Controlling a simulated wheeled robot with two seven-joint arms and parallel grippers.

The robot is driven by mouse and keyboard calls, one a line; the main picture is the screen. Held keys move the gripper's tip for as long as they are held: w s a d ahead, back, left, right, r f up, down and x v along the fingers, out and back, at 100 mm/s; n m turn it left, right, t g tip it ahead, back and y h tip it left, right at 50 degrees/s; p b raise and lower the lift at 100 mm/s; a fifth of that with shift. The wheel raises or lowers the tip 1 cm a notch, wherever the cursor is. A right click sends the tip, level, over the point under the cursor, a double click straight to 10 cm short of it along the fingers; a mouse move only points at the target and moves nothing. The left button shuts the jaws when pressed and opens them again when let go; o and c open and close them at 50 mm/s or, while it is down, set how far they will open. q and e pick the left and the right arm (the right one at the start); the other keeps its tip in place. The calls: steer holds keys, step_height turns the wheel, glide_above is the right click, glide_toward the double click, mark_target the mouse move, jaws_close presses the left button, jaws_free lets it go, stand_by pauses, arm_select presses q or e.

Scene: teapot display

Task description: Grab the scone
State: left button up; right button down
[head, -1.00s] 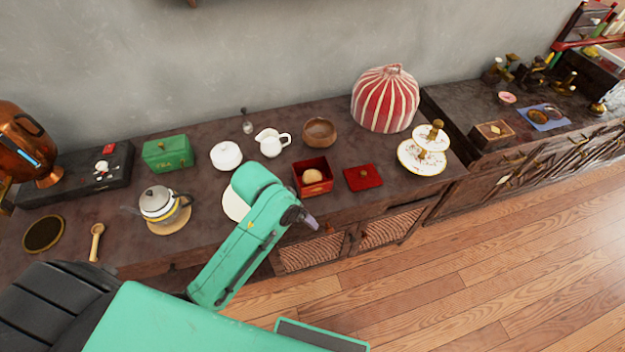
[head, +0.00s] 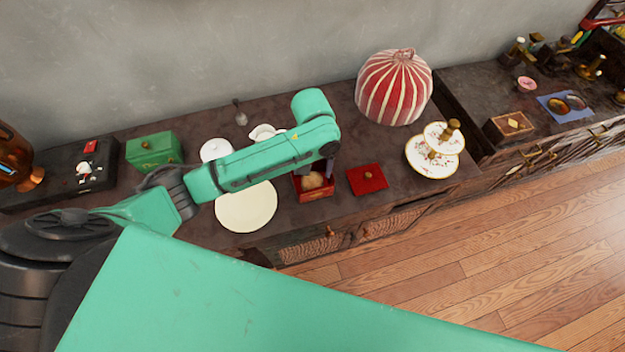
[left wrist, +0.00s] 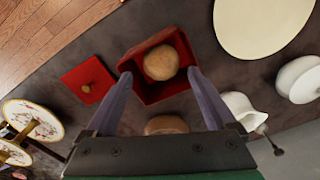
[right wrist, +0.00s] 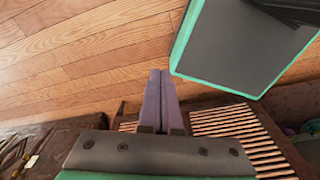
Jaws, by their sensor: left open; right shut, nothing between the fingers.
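The scone (head: 313,180) is a round, light brown bun inside an open red box (head: 316,194) on the dark counter. In the left wrist view the scone (left wrist: 161,62) sits inside the red box (left wrist: 139,58). My left gripper (head: 319,170) is open above the box, its fingers pointing down. In the left wrist view the fingertips of the left gripper (left wrist: 160,72) are spread on either side of the scone, and nothing is held. My right gripper (right wrist: 160,75) is shut and empty over the wooden floor, away from the counter.
A flat red lid (head: 367,179) lies right of the box, and a cream plate (head: 246,207) lies left of it. A wooden bowl (left wrist: 166,125) and a white jug (left wrist: 238,108) stand close by. A tiered cake stand (head: 432,163) and a red striped cosy (head: 394,88) are further right.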

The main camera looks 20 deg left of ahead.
mark_target(312, 179)
arm_select(q)
steer(key=f, duration=0.2)
steer(key=w+f, duration=0.1)
steer(key=shift+a, duration=0.25)
steer(key=f, duration=0.4)
steer(key=shift+w+f+p, duration=0.2)
steer(key=shift+w+p, duration=0.05)
steer(key=shift+p, duration=0.15)
steer(key=shift+s+d+f, duration=0.1)
steer(key=shift+s, duration=0.05)
steer(key=shift+c, duration=0.5)
steer(key=c, duration=0.9)
arm_select(e)
steer(key=shift+w+a+r, duration=0.2)
steer(key=shift+w+r, duration=0.05)
steer(key=shift+w, duration=0.25)
steer(key=shift+w+a+r, duration=0.2)
steer(key=shift+w, duration=0.3)
